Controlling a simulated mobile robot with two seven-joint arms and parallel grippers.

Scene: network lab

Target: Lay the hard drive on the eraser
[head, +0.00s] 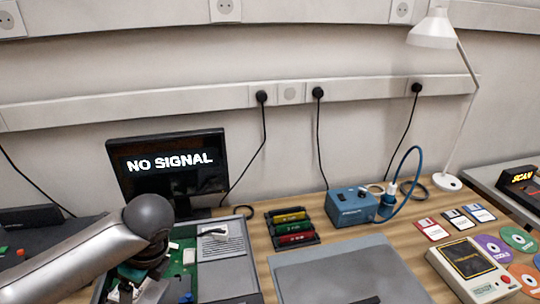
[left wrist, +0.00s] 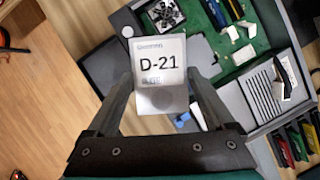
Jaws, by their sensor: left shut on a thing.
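The hard drive (left wrist: 160,72) is a silver-grey block with a white label reading D-21. It shows in the left wrist view, between the two fingers of my left gripper (left wrist: 160,90), which is shut on it. In the head view my left arm comes in at the lower left, over the open computer case, and hides most of the gripper and the drive. A beige box with a dark top panel and yellow lettering (head: 470,258), possibly the eraser, stands at the right of the table. Its lettering is too small to read. My right gripper is not in view.
An open computer case (head: 228,270) with a green board lies under my left arm. A monitor (head: 168,163) stands behind it. A grey flat lid (head: 345,278) lies between case and beige box. A blue box (head: 351,207), floppy disks (head: 458,220) and discs (head: 518,238) are nearby.

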